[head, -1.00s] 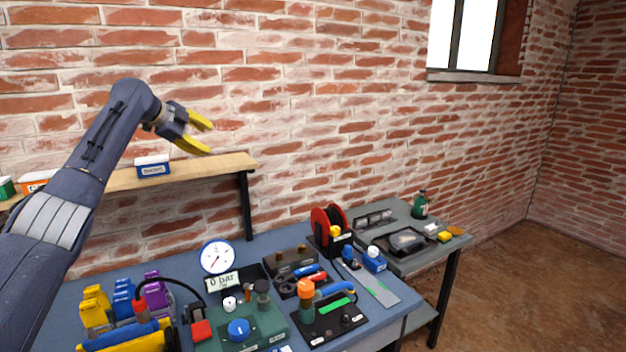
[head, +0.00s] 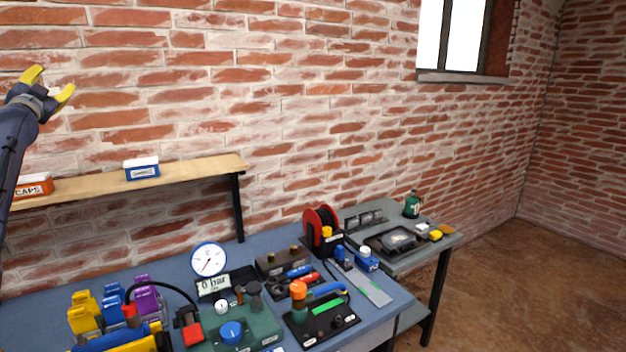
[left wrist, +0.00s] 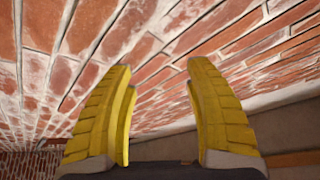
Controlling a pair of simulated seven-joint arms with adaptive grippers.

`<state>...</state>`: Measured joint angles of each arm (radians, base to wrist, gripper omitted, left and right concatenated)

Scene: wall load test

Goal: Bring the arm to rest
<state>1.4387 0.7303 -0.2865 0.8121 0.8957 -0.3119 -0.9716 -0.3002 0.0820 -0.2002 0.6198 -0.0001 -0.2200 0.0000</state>
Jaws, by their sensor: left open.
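My left gripper (head: 50,84) is at the upper left of the head view, raised above the wooden shelf and in front of the brick wall. Its two yellow fingers are spread apart and point upward, with nothing between them. In the left wrist view the same open fingers (left wrist: 160,112) show with only brick wall beyond them. My left arm runs down along the left edge of the head view. My right gripper is not in either view.
A wooden shelf (head: 200,170) holds a blue-and-white box (head: 141,168) and an orange box (head: 33,186). Below, a blue workbench (head: 95,276) carries a dial gauge (head: 208,260), a red reel (head: 322,228) and several tools. A grey side table (head: 377,211) stands right. Space before the upper wall is clear.

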